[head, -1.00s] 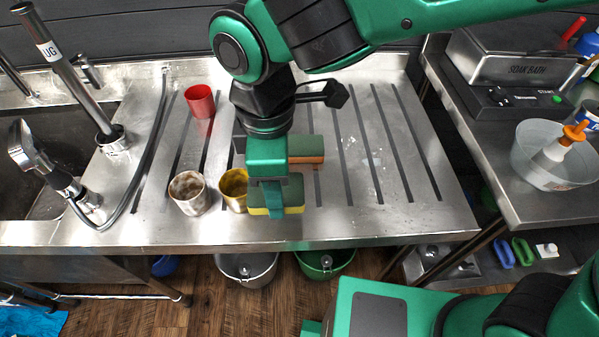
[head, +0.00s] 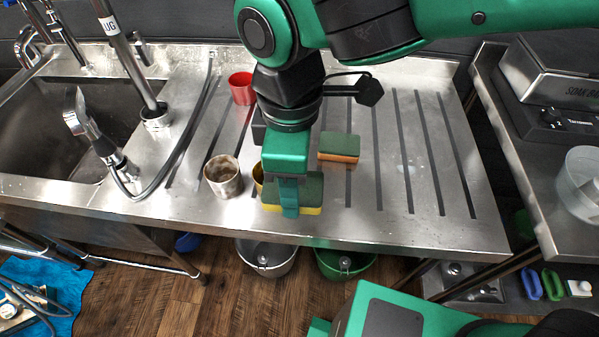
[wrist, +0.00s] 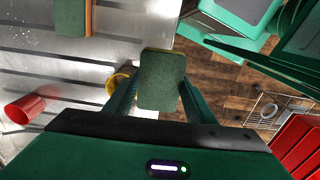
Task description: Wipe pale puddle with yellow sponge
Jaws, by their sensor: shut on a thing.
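The yellow sponge (head: 312,192), with a dark green top, is in my gripper (head: 290,195) near the front edge of the steel draining board (head: 375,225). My gripper is shut on it. Whether it touches the board is unclear. In the wrist view the sponge's green face (wrist: 162,80) shows between the fingers. Faint pale specks (head: 408,170) lie on the board right of my gripper, and they also show in the wrist view (wrist: 22,38). They may be the pale puddle; I see no clearer outline of it.
An orange sponge (head: 338,148) with a green top lies just behind and right of my gripper. A metal cup (head: 223,177), a partly hidden yellow cup (head: 258,178) and a red cup (head: 241,88) stand to the left. The board's right half is mostly clear.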

